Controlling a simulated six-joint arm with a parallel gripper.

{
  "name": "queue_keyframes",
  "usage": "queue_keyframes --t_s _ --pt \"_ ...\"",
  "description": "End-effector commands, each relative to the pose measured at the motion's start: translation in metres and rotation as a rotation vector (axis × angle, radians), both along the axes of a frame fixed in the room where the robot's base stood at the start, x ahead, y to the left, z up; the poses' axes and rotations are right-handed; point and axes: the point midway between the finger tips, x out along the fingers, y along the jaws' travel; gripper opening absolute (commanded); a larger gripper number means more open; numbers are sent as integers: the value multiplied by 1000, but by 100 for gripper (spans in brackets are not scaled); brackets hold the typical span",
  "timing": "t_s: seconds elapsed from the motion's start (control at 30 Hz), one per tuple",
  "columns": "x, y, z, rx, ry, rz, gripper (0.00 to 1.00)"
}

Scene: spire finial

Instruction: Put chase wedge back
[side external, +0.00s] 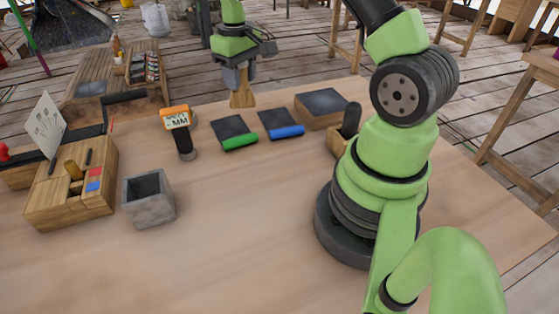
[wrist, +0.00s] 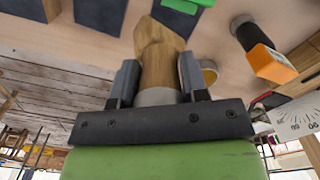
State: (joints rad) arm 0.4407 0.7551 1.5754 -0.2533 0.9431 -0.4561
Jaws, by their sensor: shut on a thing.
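My gripper (side external: 238,75) hangs in the side view over the far edge of the table, pointing down. It is shut on a wooden wedge-shaped piece (side external: 243,96), taken to be the chase wedge. In the wrist view the wedge (wrist: 160,45) is between the two dark fingers (wrist: 160,78), with a grey band at its base and a slanted tip. It looks clear of the tabletop in the side view. A wooden block (side external: 42,205) with a peg and red and blue squares stands at the left; whether it has the wedge's place, I cannot tell.
A grey open box (side external: 150,200) stands beside the block. An orange-topped gauge (side external: 176,120), a green-edged dark pad (side external: 232,128), a blue-edged one (side external: 278,122) and a dark-topped wooden box (side external: 322,103) line the far side. The front middle of the table is clear.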

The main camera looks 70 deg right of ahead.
Motion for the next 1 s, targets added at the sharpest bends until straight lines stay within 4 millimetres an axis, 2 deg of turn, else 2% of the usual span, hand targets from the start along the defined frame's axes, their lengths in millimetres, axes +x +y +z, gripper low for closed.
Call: queue_keyframes --t_s 0.1,0.3,0.5,0.67,1.0 --pt "-30 18 11 1 -1 60 0" --pt "-82 46 22 1 -5 152 0" --pt "-120 65 25 2 -5 211 0" --pt "-133 72 21 3 -2 231 0" --pt "-136 73 -31 6 1 231 0"
